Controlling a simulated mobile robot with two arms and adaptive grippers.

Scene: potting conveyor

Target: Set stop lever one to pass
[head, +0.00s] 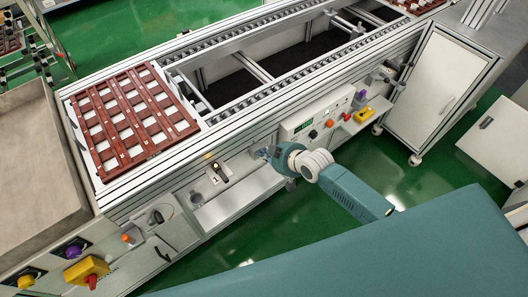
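A small lever with a dark handle (221,174) sits on the front face of the conveyor, below the brown slatted tray (130,120). A similar small fitting (388,78) shows farther right on the same face. Their number labels are too small to read, so I cannot tell which is stop lever one or its setting. My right gripper (263,153) is at the conveyor front, a little right of the dark-handled lever and apart from it. Its fingers are small and partly hidden by the wrist, so their opening is unclear. My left gripper is out of view.
A control panel (315,117) with knobs and buttons lies right of my gripper. A yellow and red switch box (87,270) stands at lower left. A white cabinet (436,80) stands at right. A grey shelf (240,198) runs below the lever. Green floor is open in front.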

